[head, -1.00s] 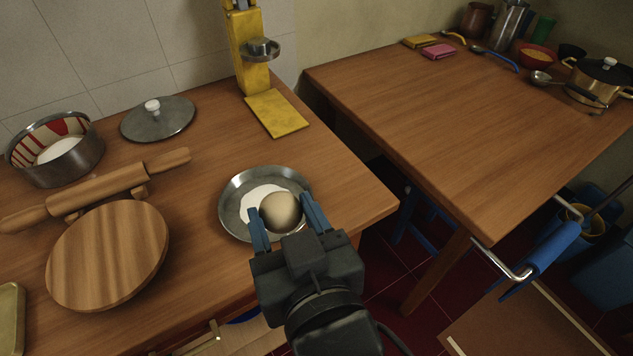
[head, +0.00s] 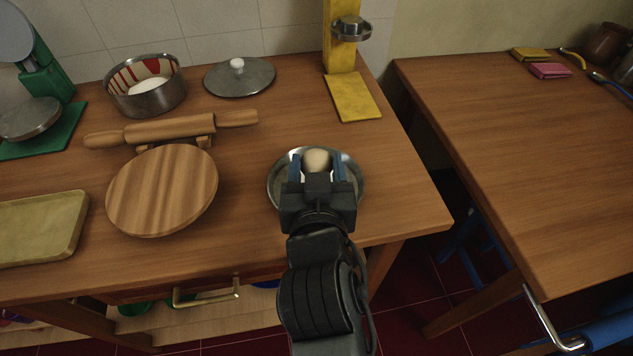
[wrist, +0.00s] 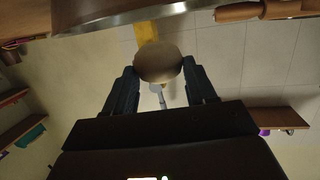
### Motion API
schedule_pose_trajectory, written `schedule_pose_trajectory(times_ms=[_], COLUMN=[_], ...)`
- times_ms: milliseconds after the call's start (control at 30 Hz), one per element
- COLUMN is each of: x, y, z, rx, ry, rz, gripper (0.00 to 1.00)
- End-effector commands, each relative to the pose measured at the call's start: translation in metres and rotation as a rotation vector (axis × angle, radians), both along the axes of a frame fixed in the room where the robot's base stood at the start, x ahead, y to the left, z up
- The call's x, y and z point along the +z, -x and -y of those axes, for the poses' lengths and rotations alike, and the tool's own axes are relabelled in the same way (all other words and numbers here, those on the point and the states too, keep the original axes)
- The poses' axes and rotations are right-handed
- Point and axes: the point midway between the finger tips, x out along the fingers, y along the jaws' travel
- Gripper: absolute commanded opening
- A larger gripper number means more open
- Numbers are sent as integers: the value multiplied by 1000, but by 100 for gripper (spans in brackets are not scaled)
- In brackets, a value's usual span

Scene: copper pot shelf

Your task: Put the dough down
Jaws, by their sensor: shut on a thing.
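The dough (head: 317,160) is a pale tan ball between the blue fingers of my gripper (head: 322,168). My gripper is shut on it, over the shallow metal dish (head: 361,186) near the table's front right. In the wrist view the dough (wrist: 158,64) sits between the two dark fingertips, with a thin pale strand or object just below it. My gripper and the dough hide much of the dish's inside. I cannot tell from the head view how high the dough is above the dish.
A round wooden board (head: 162,190) and a rolling pin (head: 170,129) are left of the dish. Bare wood surrounds the dish.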

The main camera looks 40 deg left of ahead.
Motion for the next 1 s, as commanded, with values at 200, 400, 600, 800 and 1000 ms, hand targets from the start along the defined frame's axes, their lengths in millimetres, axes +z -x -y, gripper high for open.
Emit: schedule_pose_trajectory(times_ms=[200, 400, 600, 800, 1000], x=[-16, -41, -41, -46, -44], y=[-1, -1, -1, -1, -1], z=[-2, -2, -2, -2, -2], rx=[-1, 0, 0, 0, 0], ry=[1, 1, -1, -1, -1], rz=[-1, -1, 0, 0, -1], gripper=[20, 20, 20, 20, 75])
